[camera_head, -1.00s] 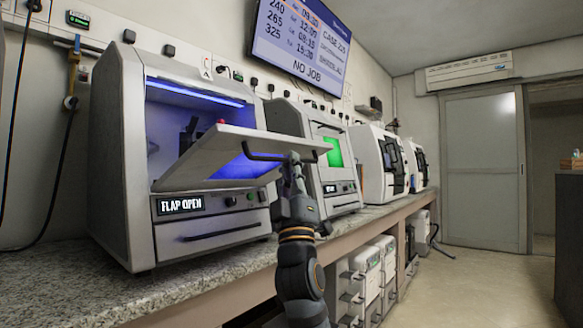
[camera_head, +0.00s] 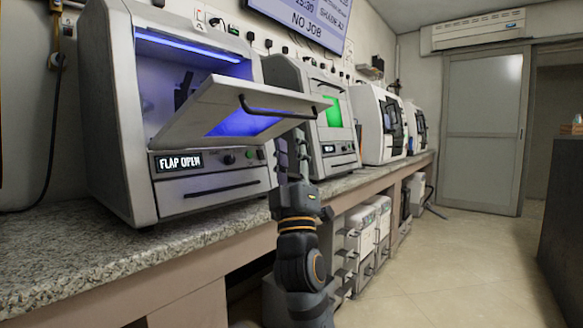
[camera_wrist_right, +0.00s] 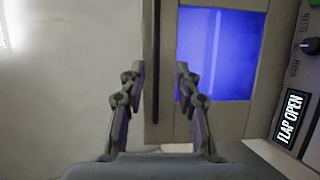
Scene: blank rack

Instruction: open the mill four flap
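The nearest grey mill (camera_head: 125,110) stands on the counter at the left. Its display (camera_head: 180,162) reads FLAP OPEN, and blue light shows inside. I cannot read a number on it. Its flap (camera_head: 215,105) is swung outward and tilted, with a dark bar handle (camera_head: 280,110) along its outer edge. My right gripper (camera_head: 292,150) is just below the flap's outer edge, apart from the handle. In the right wrist view the gripper (camera_wrist_right: 160,78) has its fingers spread, with the dark handle bar (camera_wrist_right: 155,40) showing between them. My left gripper is out of view.
A second mill (camera_head: 318,110) with a green window stands close to the right of the flap. White machines (camera_head: 375,125) follow along the stone counter (camera_head: 60,255). Drawer units (camera_head: 365,240) stand below the counter. The floor (camera_head: 450,265) at the right is clear.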

